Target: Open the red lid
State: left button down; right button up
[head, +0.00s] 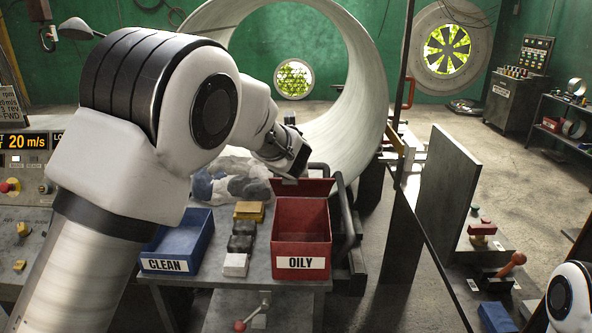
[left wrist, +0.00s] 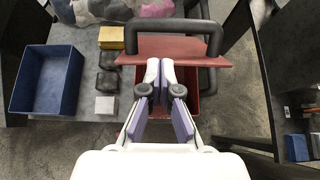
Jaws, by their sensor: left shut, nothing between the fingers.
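The red bin marked OILY (head: 300,247) stands on the grey bench, and its dark inside shows from above. Its red lid (head: 318,187) is raised at the bin's back edge. In the left wrist view the lid (left wrist: 188,47) is a wide red panel across the red bin (left wrist: 207,105). My left gripper (head: 289,178) is at the lid's upper left part; its fingers are shut and empty. In the left wrist view the fingertips (left wrist: 160,66) overlap the lid; I cannot tell if they touch it. My right gripper is out of view.
A blue bin marked CLEAN (head: 178,245) stands left of the red bin. Between them are a yellow block (head: 249,211), dark blocks (head: 241,235) and a white block (head: 235,265). A dark tube frame (head: 347,212) is close on the red bin's right. Rags (head: 228,183) lie behind.

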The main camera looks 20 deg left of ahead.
aim_at(302, 180)
pick_arm(q)
jog(key=p+x, duration=0.3)
jog(key=x, duration=0.4)
jog(key=shift+w+a+f, duration=0.1)
jog(key=shift+w, duration=0.1)
jog(key=shift+w+a+f, duration=0.1)
jog(key=shift+w+f, duration=0.1)
jog(key=shift+f, duration=0.1)
jog(key=shift+r, duration=0.1)
